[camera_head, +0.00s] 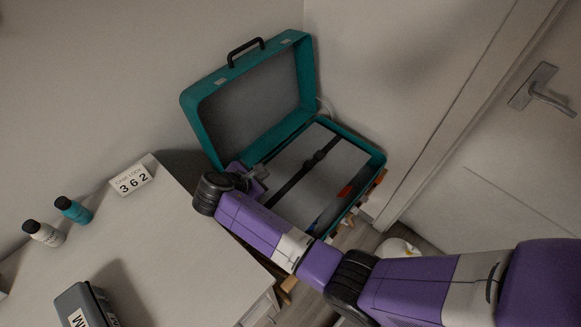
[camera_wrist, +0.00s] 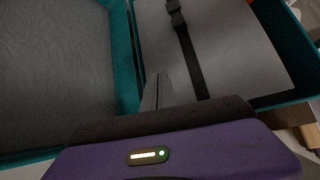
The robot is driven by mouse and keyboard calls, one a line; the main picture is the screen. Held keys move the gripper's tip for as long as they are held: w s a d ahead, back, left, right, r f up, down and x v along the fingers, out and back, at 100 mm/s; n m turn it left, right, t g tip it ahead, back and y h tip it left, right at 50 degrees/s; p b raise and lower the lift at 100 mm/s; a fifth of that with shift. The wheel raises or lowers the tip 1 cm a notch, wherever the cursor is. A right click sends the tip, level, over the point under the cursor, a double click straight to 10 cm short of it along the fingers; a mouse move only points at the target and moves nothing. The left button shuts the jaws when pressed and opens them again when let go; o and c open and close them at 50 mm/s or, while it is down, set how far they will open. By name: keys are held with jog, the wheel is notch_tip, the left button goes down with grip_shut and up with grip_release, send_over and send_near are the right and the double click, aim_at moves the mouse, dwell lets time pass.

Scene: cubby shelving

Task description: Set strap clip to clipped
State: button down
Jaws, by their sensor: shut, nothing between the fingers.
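A teal suitcase (camera_head: 201,117) stands open with its lid up, beyond the table. A dark strap (camera_head: 290,184) runs across the light grey panel inside it, and a black strap clip (camera_head: 319,156) sits partway along. In the wrist view the clip (camera_wrist: 175,12) is at the top and the strap (camera_wrist: 191,62) runs down from it. Whether the clip's halves are joined is too small to tell. My gripper (camera_head: 262,172) is shut and empty over the suitcase's hinge side. In the wrist view its fingers (camera_wrist: 157,88) are together, left of the strap and apart from the clip.
A white table (camera_head: 185,245) holds a "362" sign (camera_head: 131,180), a teal bottle (camera_head: 74,210), a white bottle (camera_head: 44,233) and a dark case (camera_head: 84,305). A door with a handle (camera_head: 540,92) is at right. The raised lid (camera_head: 250,95) stands close beside my gripper.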

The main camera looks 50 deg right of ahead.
jog(key=s+g, duration=0.1)
jog(key=s, duration=0.1)
jog(key=s+d+n+g, duration=0.1)
jog(key=s, duration=0.1)
jog(key=shift+s+d+f+n+h, duration=0.1)
jog(key=shift+s+f+n+h, duration=0.1)
jog(key=shift+n+h, duration=0.15)
send_near(306, 168)
notch_tip(306, 168, down, 4)
jog(key=shift+r+b, duration=0.15)
jog(key=shift+b, duration=0.2)
jog(key=d, duration=0.3)
jog(key=shift+w, duration=0.15)
jog(key=shift+d+f+p, duration=0.2)
jog(key=shift+d+p, duration=0.1)
jog(key=shift+d, duration=0.35)
jog(key=shift+d, duration=0.1)
